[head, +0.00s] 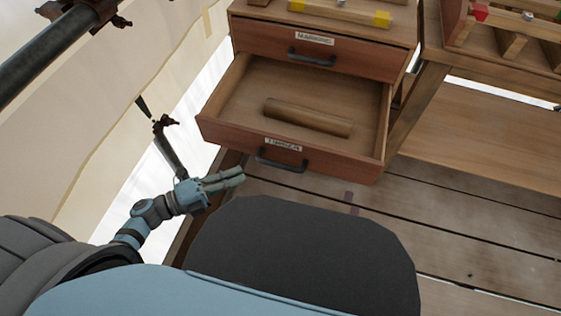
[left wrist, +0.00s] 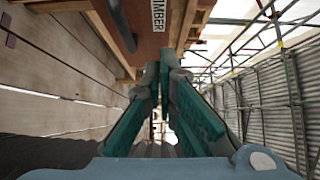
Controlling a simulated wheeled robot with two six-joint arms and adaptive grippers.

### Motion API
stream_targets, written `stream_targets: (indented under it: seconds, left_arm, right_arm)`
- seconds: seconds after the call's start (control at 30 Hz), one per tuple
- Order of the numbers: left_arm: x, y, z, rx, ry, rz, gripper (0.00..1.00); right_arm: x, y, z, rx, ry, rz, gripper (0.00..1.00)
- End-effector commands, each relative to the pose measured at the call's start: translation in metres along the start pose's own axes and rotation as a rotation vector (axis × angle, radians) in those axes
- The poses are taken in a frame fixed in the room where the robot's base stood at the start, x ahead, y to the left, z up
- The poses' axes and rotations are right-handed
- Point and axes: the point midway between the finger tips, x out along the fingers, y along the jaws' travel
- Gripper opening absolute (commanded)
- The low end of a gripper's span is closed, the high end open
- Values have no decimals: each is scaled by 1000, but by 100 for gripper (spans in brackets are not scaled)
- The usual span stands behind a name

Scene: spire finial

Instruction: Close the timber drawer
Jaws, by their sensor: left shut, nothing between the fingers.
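The timber drawer (head: 240,133) is pulled open from the wooden cabinet, and its label and dark handle (head: 281,161) show on the reddish front. A wooden bar (head: 308,117) lies inside it. My left gripper (head: 241,174) has its fingers shut and empty, near the drawer front and left of the handle. In the left wrist view the fingertips (left wrist: 165,60) point toward the drawer's front (left wrist: 160,42), with part of the label and the handle (left wrist: 122,25) at upper left. I cannot tell whether the fingertips touch the front. My right gripper is not in view.
A closed drawer (head: 270,40) with its own handle sits above the open one. A wooden bench (head: 500,35) with coloured blocks stands at the right. Scaffold poles (head: 45,50) and sheeting are at the left. Plank flooring (head: 460,220) lies below.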

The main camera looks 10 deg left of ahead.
Motion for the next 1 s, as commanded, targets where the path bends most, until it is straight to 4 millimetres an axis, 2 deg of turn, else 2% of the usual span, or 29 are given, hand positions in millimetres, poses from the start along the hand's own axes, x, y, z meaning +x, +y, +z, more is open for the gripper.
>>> stream_targets:
  seconds: [0.17,0.33,0.57,0.6,0.8,1.0]
  left_arm:
    - [8,-2,-1,15,-15,-8,0]
    - [42,-2,0,13,-18,-9,0]
    - [94,-1,1,11,-16,-8,0]
    - [99,0,8,12,-17,-6,0]
    - [116,0,26,11,-16,-4,0]
    - [120,-1,30,9,-16,-4,0]
  right_arm:
    - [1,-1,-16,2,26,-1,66]
    - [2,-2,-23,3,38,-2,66]
    - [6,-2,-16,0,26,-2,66]
    - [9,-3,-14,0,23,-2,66]
    - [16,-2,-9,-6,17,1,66]
    - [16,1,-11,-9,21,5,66]
